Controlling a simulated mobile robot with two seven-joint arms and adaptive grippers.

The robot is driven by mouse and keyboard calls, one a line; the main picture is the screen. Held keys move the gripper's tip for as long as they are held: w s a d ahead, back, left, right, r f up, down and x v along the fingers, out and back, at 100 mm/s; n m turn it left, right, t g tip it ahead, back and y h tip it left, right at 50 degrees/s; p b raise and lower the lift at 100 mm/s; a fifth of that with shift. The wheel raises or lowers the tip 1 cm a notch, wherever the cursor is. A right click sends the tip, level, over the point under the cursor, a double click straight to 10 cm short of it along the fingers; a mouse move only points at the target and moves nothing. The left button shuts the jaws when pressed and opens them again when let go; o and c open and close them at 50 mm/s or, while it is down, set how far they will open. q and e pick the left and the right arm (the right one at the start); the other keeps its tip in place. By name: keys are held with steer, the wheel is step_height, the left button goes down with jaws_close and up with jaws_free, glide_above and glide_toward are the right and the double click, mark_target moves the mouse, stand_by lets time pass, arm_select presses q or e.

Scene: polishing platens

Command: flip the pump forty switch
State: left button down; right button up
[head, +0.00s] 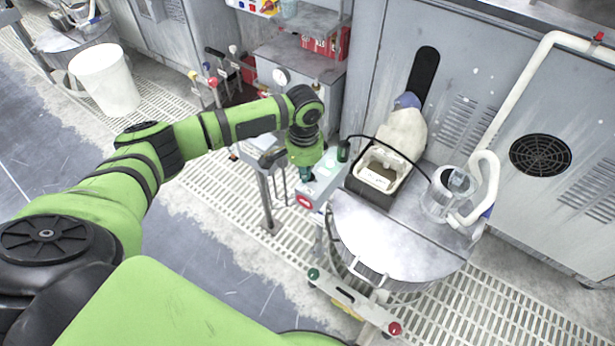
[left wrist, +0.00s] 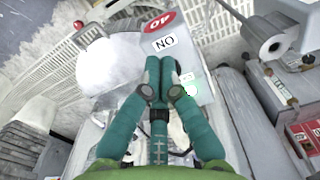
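The pump forty switch box is a light grey box (head: 327,180) on a stand beside the round metal tank. In the left wrist view its face carries a red label with an upside-down "40" (left wrist: 158,22) and a white "NO" label (left wrist: 164,43). A small green glow and a white label (left wrist: 187,77) show right of the fingers. My left gripper (head: 305,174) is over the box. In the left wrist view its two teal fingers (left wrist: 159,62) lie together, shut, with nothing seen between them. The switch lever is not clearly seen; the fingers cover part of the box. My right gripper is not in view.
The round metal tank (head: 385,240) stands right of the box, with a white tray (head: 383,168) and a clear container (head: 447,192) on top. A rail with green and red knobs (head: 350,303) runs in front. Grey cabinets (head: 480,100) stand behind. Grey floor at left is open.

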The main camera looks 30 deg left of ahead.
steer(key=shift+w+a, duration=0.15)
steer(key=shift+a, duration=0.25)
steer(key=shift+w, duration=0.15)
arm_select(q)
steer(key=shift+f, duration=0.4)
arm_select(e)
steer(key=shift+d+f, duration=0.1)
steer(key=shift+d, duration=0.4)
arm_select(q)
steer(key=shift+f, duration=0.15)
steer(key=shift+s, duration=0.1)
